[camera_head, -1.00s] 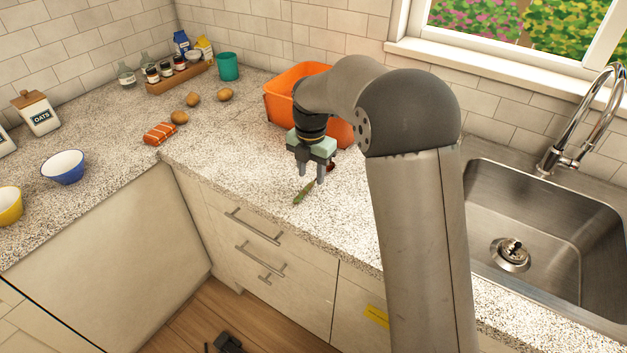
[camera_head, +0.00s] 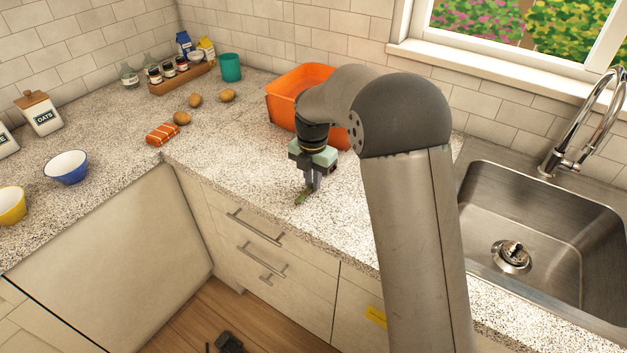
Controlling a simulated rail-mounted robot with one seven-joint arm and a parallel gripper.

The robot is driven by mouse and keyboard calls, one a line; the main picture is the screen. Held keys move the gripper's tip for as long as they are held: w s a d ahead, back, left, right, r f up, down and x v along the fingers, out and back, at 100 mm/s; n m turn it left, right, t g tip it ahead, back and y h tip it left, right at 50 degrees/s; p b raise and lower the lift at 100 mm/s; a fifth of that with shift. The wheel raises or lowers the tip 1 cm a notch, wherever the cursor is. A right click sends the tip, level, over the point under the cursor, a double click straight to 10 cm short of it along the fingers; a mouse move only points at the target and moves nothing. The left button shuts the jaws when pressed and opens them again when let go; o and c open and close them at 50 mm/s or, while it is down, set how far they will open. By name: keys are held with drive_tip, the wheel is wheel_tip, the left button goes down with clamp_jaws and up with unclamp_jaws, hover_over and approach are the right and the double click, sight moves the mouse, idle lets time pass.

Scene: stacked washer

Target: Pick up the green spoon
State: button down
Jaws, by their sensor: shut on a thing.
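The green spoon (camera_head: 300,198) is at the front part of the speckled counter, left of my arm. Only its green end shows, below and left of the fingers; the rest is hidden by my gripper. My gripper (camera_head: 310,187) points down at the counter, with its fingers close together and shut on the spoon. The spoon appears at counter height; I cannot tell whether it still touches the surface.
An orange bin (camera_head: 284,98) stands behind my gripper. Several potatoes (camera_head: 228,95) and a striped orange packet (camera_head: 162,134) lie to the left. A steel sink (camera_head: 545,225) is at right. Blue bowl (camera_head: 66,167) and yellow bowl (camera_head: 9,205) stand far left.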

wheel_tip(320, 180, up, 3)
drive_tip(key=shift+r, duration=0.1)
drive_tip(key=s+d+r+b, duration=0.3)
drive_tip(key=s+d+r, duration=0.4)
drive_tip(key=s, duration=0.5)
wheel_tip(320, 180, up, 3)
drive_tip(key=shift+f, duration=0.2)
